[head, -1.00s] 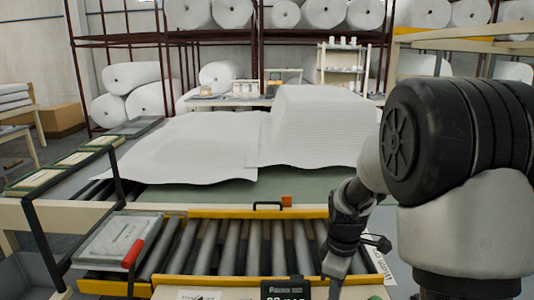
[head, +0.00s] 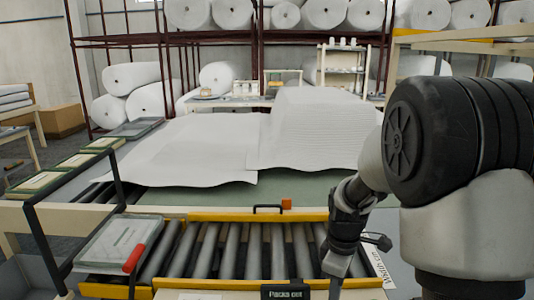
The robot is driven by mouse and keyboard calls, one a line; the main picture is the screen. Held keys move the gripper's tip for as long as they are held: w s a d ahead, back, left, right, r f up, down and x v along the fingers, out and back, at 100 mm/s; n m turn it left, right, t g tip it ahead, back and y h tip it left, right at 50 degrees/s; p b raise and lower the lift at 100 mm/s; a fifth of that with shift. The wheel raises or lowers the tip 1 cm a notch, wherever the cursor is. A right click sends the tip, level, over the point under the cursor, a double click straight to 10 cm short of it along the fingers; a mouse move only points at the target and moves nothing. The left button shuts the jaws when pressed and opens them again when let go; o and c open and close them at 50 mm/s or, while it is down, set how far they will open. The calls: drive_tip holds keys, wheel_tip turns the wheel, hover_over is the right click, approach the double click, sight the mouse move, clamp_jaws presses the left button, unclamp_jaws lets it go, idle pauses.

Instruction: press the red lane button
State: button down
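I cannot make out a red lane button for certain. A red cylinder (head: 134,258) lies at the front right corner of a flat pale pack (head: 118,240), at the left end of the roller bed. A small orange-red block (head: 286,203) sits on the rear yellow rail, beside a black handle. My gripper (head: 334,284) points down over the right end of the rollers, well right of the red cylinder. Its fingertips are small and dark, so its opening is unclear. My arm hides the area to the right.
The roller bed (head: 230,250) runs between yellow rails. A dark sign (head: 285,292) reading "Packs out" stands at the front edge. White wadding sheets (head: 200,150) cover the green table behind. A black frame (head: 55,222) rises at left. Wadding rolls (head: 325,12) fill racks behind.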

drive_tip(key=shift+r+p, duration=2.2)
drive_tip(key=shift+r, duration=0.8)
